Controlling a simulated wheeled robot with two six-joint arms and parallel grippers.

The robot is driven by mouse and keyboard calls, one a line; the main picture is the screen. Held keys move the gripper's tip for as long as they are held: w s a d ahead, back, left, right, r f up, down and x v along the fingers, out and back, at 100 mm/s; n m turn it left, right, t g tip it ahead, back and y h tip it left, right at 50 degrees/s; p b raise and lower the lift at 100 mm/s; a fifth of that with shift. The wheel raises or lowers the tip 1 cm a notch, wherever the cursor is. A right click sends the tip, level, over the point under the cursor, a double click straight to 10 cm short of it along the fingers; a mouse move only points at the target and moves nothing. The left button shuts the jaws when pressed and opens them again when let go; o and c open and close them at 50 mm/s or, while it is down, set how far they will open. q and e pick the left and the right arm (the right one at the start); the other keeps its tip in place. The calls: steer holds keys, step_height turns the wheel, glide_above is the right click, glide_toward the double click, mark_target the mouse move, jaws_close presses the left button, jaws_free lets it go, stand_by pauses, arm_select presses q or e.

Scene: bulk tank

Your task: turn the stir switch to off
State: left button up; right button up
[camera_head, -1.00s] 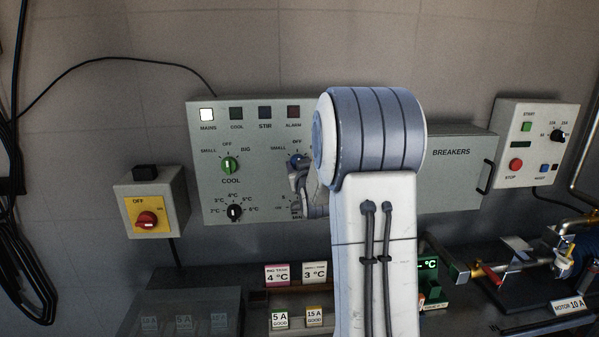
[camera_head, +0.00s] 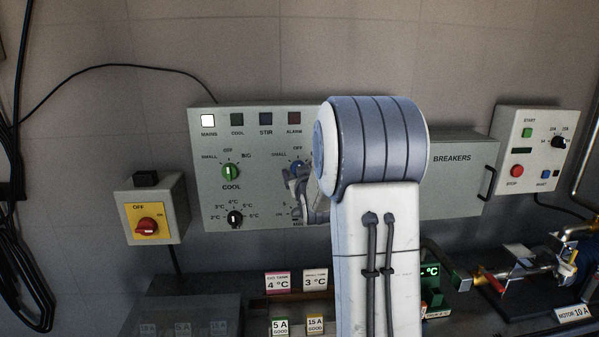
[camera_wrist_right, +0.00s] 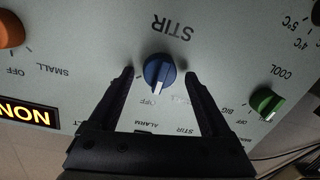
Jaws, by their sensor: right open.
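The blue stir knob (camera_wrist_right: 159,72) is on the grey control panel (camera_head: 262,209), under the STIR name in the upside-down right wrist view. Its white pointer points down in that view, toward the OFF mark. My right gripper (camera_wrist_right: 159,76) is open, with one black finger on either side of the knob and a gap to each. I cannot tell how far the fingertips are from the panel face. In the head view my right arm and gripper hide much of the knob. My left gripper is not in view.
The green cool knob (camera_head: 230,172) is left of the stir knob in the head view, and a black dial (camera_head: 234,219) is below it. A red switch (camera_head: 149,226) on a yellow plate is further left. The breakers box (camera_head: 457,190) is to the right.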

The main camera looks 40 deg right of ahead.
steer(key=b+v, duration=0.2)
steer(key=v, duration=0.8)
steer(key=shift+s+a, duration=0.2)
steer(key=shift+s, duration=0.05)
